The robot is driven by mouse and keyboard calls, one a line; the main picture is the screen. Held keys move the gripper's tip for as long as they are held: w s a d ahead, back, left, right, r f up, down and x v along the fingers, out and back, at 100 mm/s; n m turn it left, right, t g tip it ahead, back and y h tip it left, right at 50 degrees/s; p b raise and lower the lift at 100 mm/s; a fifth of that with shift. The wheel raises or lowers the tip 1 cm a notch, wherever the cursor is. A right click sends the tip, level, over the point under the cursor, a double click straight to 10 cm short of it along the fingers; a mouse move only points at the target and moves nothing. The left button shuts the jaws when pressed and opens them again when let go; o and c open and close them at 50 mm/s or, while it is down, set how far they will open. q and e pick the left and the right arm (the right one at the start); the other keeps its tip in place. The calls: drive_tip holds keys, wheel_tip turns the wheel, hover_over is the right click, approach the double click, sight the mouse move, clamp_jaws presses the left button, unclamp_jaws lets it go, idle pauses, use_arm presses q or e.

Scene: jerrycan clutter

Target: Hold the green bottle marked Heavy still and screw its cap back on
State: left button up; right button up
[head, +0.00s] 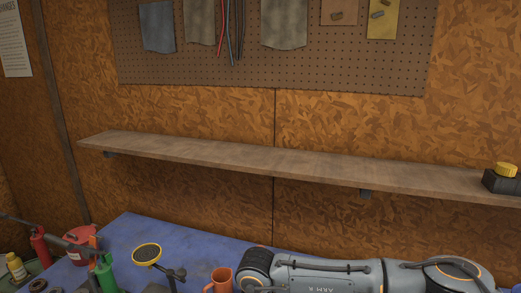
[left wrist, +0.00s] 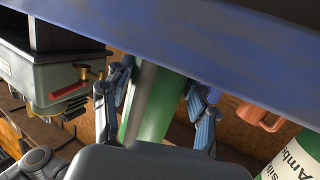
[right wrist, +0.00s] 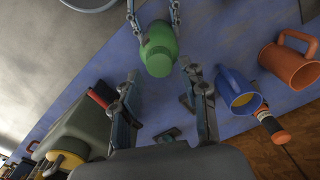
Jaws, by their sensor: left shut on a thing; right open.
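A green bottle (right wrist: 158,52) is held between the fingers of my left gripper (right wrist: 152,12) in the right wrist view. Its green body also shows between the left fingers in the left wrist view (left wrist: 152,108). No Heavy marking is legible on it, and I cannot tell whether its top is a cap or a bare neck. My left gripper is shut on this bottle. My right gripper (right wrist: 163,82) is open and empty, with its fingertips just short of the bottle's top end and apart from it. I cannot pick out a loose cap for certain.
Another green bottle (left wrist: 290,150) has a label reading Amber. A shelf (head: 270,165) runs along the wall.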

drive_tip(key=n, duration=0.8)
drive_tip(key=shift+n, duration=0.3)
drive_tip(key=shift+f, duration=0.1)
drive_tip(key=shift+f, duration=1.45)
drive_tip(key=c, duration=0.8)
drive_tip(key=m, duration=0.3)
drive_tip(key=shift+c, duration=0.3)
drive_tip(key=o, duration=0.8)
drive_tip(key=shift+c, duration=0.2)
drive_tip(key=shift+r, duration=0.1)
